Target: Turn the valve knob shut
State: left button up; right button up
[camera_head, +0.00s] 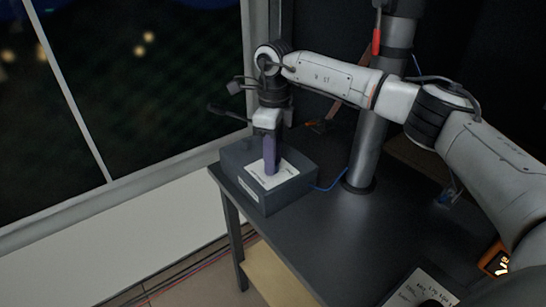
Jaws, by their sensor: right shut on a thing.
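My right gripper (270,152) comes in from the right and points down over a dark grey box (285,196) with a white label plate (260,177) on its top. The fingers are low over the plate, close to its surface. The valve knob cannot be made out on its own; the fingers cover the spot where they close. The box stands at the left end of the dark table. My left gripper does not show.
A thick grey pole (367,150) rises from the dark table (345,240) behind the box. A blue cable (330,184) runs between them. An orange meter (495,260) and a paper sheet (423,288) lie at the lower right. A window (120,90) is at the left.

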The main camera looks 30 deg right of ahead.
jog(key=o, duration=1.1)
jog(key=shift+c, duration=0.2)
jog(key=shift+r, duration=0.15)
notch_tip(320, 180, up, 10)
jog(key=shift+d, duration=0.15)
jog(key=shift+w, duration=0.1)
